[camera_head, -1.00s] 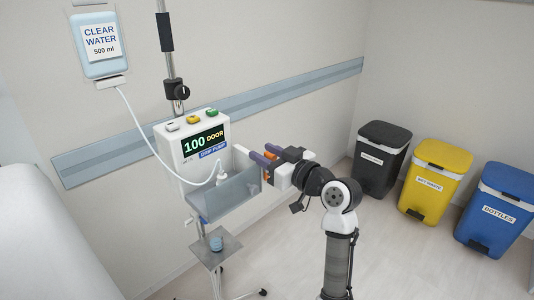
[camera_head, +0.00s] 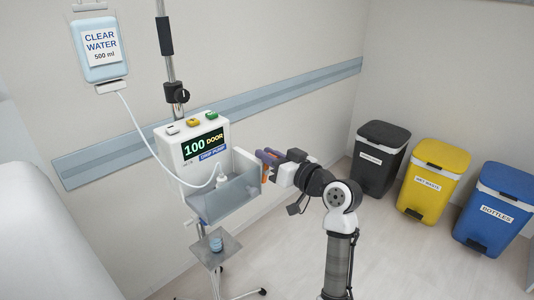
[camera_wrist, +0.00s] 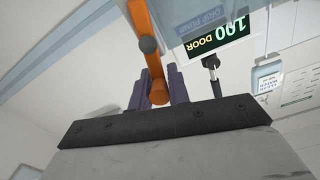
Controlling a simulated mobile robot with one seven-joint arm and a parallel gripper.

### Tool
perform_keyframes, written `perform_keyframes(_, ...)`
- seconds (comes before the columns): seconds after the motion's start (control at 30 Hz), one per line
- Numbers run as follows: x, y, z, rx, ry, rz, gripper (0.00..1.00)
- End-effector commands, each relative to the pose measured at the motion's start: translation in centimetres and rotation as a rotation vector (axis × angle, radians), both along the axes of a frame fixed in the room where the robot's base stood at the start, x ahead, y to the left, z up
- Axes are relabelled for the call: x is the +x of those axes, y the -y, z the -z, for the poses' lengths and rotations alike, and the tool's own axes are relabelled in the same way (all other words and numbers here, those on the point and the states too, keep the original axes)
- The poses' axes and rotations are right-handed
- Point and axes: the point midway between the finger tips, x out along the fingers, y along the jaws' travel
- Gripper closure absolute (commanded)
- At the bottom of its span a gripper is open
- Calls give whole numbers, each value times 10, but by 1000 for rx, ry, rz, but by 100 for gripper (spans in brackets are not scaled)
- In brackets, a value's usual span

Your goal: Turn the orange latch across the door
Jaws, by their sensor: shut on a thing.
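The white drip pump (camera_head: 183,152) is on the pole, with "100 DOOR" on its display (camera_head: 203,143). Its clear door (camera_head: 232,193) stands out from the lower front like a tray. The orange latch (camera_head: 265,174) is at the right side of the pump, partly hidden by my fingers. In the wrist view the latch (camera_wrist: 141,18) is a bent orange bar with a grey round knob. My gripper (camera_head: 269,158) is at the pump's right side, its purple fingers shut on the latch. In the wrist view my gripper (camera_wrist: 157,85) has the latch's lower end between its fingers.
A water bag (camera_head: 98,62) hangs at upper left, its tube running to the pump. A small shelf (camera_head: 232,245) with a blue item is below the pump. Black (camera_head: 376,165), yellow (camera_head: 433,183) and blue (camera_head: 490,212) bins stand at right. A wall rail (camera_head: 290,95) runs behind.

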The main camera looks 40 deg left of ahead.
Motion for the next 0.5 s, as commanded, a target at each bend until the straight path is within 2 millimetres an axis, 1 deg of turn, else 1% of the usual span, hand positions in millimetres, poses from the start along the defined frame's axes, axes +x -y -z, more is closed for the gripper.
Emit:
perform_keyframes(0.07,4,1,-1,5,-74,1,100)
perform_keyframes(0.5,19,2,8,37,-492,2,100)
